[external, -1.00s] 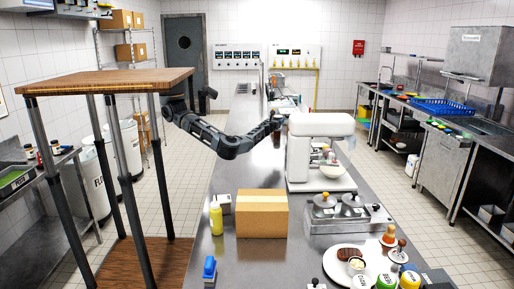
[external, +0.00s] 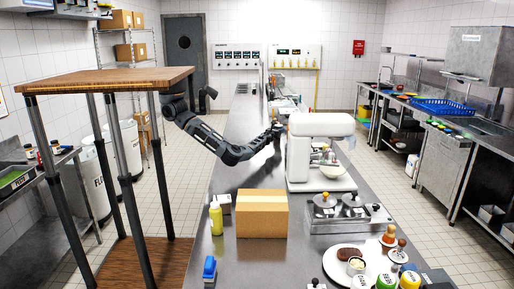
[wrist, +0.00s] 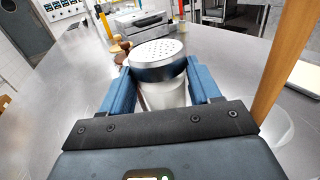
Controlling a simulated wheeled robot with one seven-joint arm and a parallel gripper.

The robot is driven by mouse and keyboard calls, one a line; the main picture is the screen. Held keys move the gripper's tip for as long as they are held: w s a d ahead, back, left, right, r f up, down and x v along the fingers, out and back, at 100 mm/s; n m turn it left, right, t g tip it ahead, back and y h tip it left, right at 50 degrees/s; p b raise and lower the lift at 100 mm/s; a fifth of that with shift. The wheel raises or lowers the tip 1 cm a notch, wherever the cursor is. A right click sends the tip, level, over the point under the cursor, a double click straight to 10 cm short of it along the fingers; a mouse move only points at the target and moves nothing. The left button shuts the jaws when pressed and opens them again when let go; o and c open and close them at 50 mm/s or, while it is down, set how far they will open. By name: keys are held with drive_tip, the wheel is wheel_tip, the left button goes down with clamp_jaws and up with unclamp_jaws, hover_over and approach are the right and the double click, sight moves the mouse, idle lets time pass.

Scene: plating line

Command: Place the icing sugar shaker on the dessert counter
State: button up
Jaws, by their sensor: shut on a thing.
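The icing sugar shaker (wrist: 160,62) has a round silver lid with small holes and a pale body. In the wrist view it stands between the two blue fingers of my gripper (wrist: 158,88), which are shut on it. Its lower part is hidden by my gripper. In the external view my gripper (external: 274,134) is over the long steel counter (external: 240,160), left of the white stand mixer. The shaker cannot be made out there. I cannot tell from these views whether its base touches the counter, nor which stretch is the dessert counter.
The white mixer (external: 312,150) stands right of my gripper. A cardboard box (external: 262,214), a yellow bottle (external: 216,218) and a tray with lidded pots (external: 348,216) are nearer the camera. Brown items (wrist: 119,48) lie beyond the shaker. Steel left of it is bare.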

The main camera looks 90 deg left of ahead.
drive_tip(key=shift+a+f, duration=0.4)
drive_tip(key=shift+a, duration=0.1)
drive_tip(key=shift+f, duration=1.9)
drive_tip(key=shift+f, duration=0.25)
drive_tip(key=o, duration=1.2)
drive_tip(key=shift+r, duration=0.1)
